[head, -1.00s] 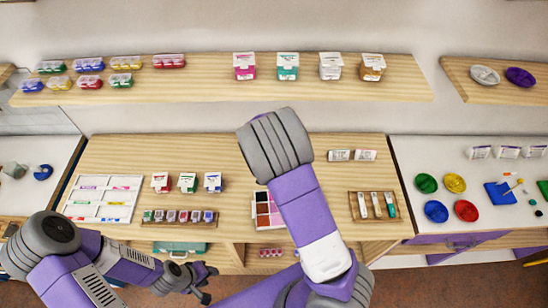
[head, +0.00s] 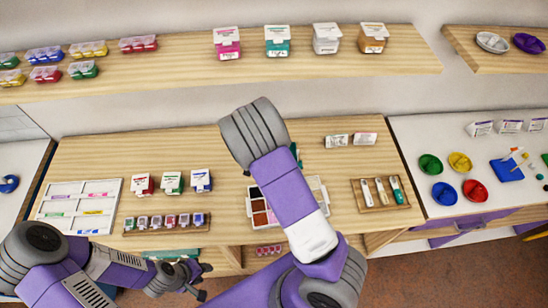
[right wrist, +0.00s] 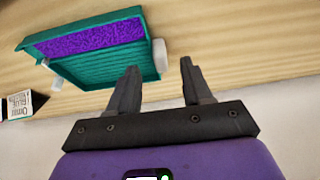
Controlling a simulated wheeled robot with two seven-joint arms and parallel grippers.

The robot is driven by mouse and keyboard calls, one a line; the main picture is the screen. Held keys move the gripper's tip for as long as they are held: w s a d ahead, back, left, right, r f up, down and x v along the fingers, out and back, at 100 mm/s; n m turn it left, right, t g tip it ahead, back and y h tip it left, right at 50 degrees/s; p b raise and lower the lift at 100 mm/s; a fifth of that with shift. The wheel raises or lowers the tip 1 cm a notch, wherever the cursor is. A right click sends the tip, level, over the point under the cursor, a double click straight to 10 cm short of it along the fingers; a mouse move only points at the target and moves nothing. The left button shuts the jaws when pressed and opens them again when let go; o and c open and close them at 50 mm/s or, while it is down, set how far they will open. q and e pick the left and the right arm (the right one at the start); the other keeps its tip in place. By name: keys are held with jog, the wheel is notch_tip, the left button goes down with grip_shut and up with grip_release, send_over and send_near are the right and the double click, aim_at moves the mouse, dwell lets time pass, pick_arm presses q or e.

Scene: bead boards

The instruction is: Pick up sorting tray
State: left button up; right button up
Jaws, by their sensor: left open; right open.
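A white tray (head: 318,190) with dark, red and tan compartments looks like the sorting tray. It lies on the wooden table, and my right forearm hides its middle in the head view. My right gripper (right wrist: 158,82) is open and empty in the right wrist view; the arm hides it in the head view. Just beyond its fingers lies a teal box (right wrist: 110,62) with purple contents, apart from them; a teal bit (head: 294,150) shows beside my arm in the head view. My left gripper (head: 196,280) is low at the table's front edge, away from the tray.
A white partitioned board (head: 78,207) and a row of small boxes (head: 166,222) lie on the left. A wooden holder (head: 380,193) with tubes and white packets (head: 350,140) lie right. A shelf (head: 200,60) with boxes runs above the table's back.

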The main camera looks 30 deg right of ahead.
jog(key=shift+x, duration=1.5)
jog(key=shift+c, duration=0.4)
grip_shut()
